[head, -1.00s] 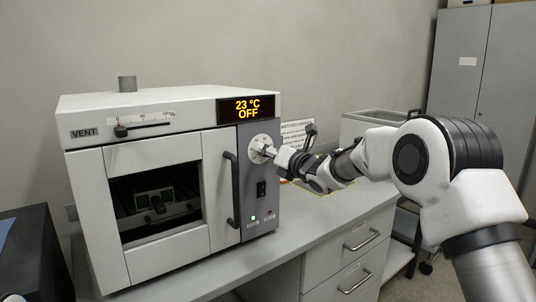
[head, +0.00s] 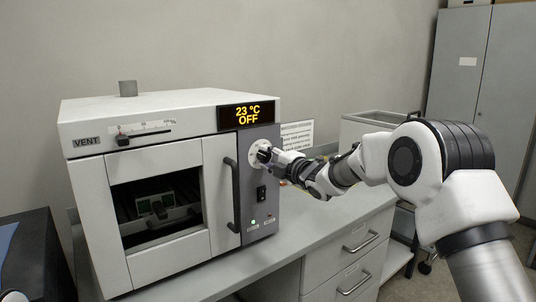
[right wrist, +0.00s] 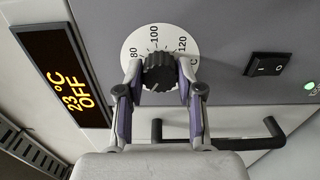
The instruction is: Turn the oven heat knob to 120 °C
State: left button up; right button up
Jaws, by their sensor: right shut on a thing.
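The oven (head: 150,105) stands on the bench with its display (head: 248,115) reading 23 °C OFF. The dark ridged heat knob (right wrist: 159,72) sits on a round white dial (right wrist: 133,49) marked 80, 100 and 120; the dial also shows on the oven's grey panel in the head view (head: 253,149). My right gripper (right wrist: 160,92) is shut on the knob, one finger on each side. In the head view my right gripper (head: 271,157) reaches the panel from the right and partly hides the knob. I cannot tell the knob's exact setting. My left gripper is not in view.
The oven's door handle (head: 232,194) stands out left of the knob. A black rocker switch (head: 261,192) and a lit green lamp (head: 253,222) are below it. A vent slider (head: 123,140) is at the upper left. The bench top (head: 300,220) right of the oven is mostly clear.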

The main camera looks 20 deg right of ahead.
jog(key=m+p, duration=0.2)
jog(key=m, duration=0.2)
jog(key=shift+r+m, duration=0.15)
jog(key=shift+m, duration=0.15)
jog(key=m+p, duration=0.3)
jog(key=m, duration=0.2)
jog(key=m+p, duration=0.2)
jog(key=m, duration=0.3)
jog(key=shift+p, duration=0.3)
jog(key=m+p, duration=0.2)
jog(key=m, duration=0.2)
jog(key=shift+m, duration=0.3)
jog(key=m+p, duration=0.2)
jog(key=m, duration=0.2)
jog(key=shift+m, duration=0.3)
jog(key=m+p, duration=0.2)
jog(key=m, duration=0.3)
jog(key=m+p, duration=0.1)
jog(key=m, duration=0.3)
jog(key=shift+m, duration=0.4)
jog(key=m+p, duration=0.1)
jog(key=m, duration=0.4)
jog(key=shift+p, duration=0.3)
